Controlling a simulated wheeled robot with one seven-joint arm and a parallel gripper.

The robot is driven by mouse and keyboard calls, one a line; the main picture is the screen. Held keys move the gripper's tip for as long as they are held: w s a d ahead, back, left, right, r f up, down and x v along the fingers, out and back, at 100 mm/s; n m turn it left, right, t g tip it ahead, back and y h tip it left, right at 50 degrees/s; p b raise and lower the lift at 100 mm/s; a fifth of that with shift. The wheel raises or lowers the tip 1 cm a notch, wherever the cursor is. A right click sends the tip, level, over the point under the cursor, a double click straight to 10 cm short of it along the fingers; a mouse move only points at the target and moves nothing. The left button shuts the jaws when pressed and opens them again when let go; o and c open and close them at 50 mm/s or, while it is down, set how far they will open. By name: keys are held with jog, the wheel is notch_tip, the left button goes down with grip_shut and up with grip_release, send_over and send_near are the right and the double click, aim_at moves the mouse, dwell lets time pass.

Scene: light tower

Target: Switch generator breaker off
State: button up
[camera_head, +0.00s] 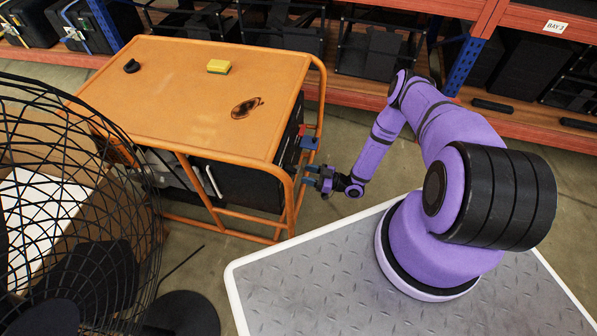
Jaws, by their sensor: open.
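The generator (175,95) has an orange top and an orange tubular frame, with dark side panels. It stands on the floor left of my arm. My gripper (309,175) is open at the generator's right end, close to the frame tube. A small blue part (309,142) shows just above the gripper at that end. I cannot tell whether the gripper touches it. The breaker itself cannot be made out clearly, since the right end panel is seen at a steep angle and is partly hidden by the frame tube.
A yellow sponge-like block (218,66), a black knob-like part (132,66) and a dark stain are on the generator top. A black wire fan cage (75,200) fills the left foreground. Orange shelving (500,110) with black crates stands behind. Some floor is clear between generator and my base.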

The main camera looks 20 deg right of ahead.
jog(key=shift+v, duration=2.65)
